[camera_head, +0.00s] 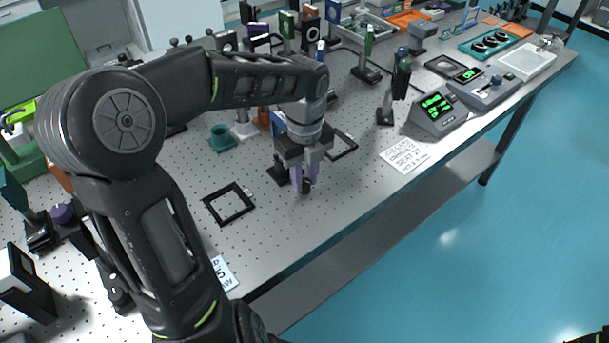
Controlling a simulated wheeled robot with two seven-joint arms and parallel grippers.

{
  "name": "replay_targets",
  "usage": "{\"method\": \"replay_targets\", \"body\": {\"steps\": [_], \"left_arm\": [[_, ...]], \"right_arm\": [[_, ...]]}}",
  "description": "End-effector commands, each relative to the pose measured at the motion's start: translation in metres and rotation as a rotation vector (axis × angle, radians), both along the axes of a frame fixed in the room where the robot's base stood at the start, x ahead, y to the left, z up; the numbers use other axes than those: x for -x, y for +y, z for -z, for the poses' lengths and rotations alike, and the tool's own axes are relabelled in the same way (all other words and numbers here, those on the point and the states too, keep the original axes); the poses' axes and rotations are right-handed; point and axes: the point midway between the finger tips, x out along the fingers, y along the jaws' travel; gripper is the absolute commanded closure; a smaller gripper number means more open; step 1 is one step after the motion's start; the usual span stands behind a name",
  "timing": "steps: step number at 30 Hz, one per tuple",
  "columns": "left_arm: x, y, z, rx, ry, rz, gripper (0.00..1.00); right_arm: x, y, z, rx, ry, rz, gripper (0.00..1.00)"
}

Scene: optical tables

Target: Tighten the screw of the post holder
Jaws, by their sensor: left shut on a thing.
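My left gripper (306,182) points down at the middle of the perforated table, its purple-tipped fingers close together. It is shut on a small dark part, apparently the screw of the post holder, which the fingers mostly hide. A black base (281,172) shows just left of the fingers and seems to belong to the post holder. The gripper body and wrist cover the rest of it, so I cannot tell how far the screw is turned.
The optical table (270,235) is bare toward its front edge. A black square frame (229,204) lies left of my gripper. A paper note (403,154) and a box with green displays (437,107) are at right. Several posts with optics stand behind; a teal cup (221,138) is at left.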

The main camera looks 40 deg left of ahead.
Motion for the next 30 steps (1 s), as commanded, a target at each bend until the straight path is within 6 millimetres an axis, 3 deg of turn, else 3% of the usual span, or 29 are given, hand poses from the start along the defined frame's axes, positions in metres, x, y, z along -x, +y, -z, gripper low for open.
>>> {"method": "replay_targets", "body": {"steps": [6, 14, 15, 23, 30], "left_arm": [[-0.0005, -0.0004, -0.0012, 0.0, -0.002, -0.186, 1.0], [-0.0004, 0.0003, -0.0009, 0.0, -0.002, -0.202, 1.0], [-0.0005, 0.0003, -0.0009, 0.0, -0.002, -0.202, 0.74], [-0.0002, 0.0002, -0.0007, 0.001, -0.002, -0.201, 0.54], [-0.0001, 0.0002, -0.001, 0.0, -0.001, -0.2, 0.54]], "right_arm": [[0.0, 0.0, -0.0035, 0.0, 0.0, 0.0, 0.6], [0.0, 0.0, -0.0033, 0.0, 0.0, 0.0, 0.6], [0.0, 0.0, -0.0033, 0.0, 0.0, 0.0, 0.6], [0.0, -0.0001, -0.0032, 0.0, 0.0, 0.0, 0.6], [0.0, 0.0, -0.0032, 0.0, 0.0, 0.0, 0.6]]}}
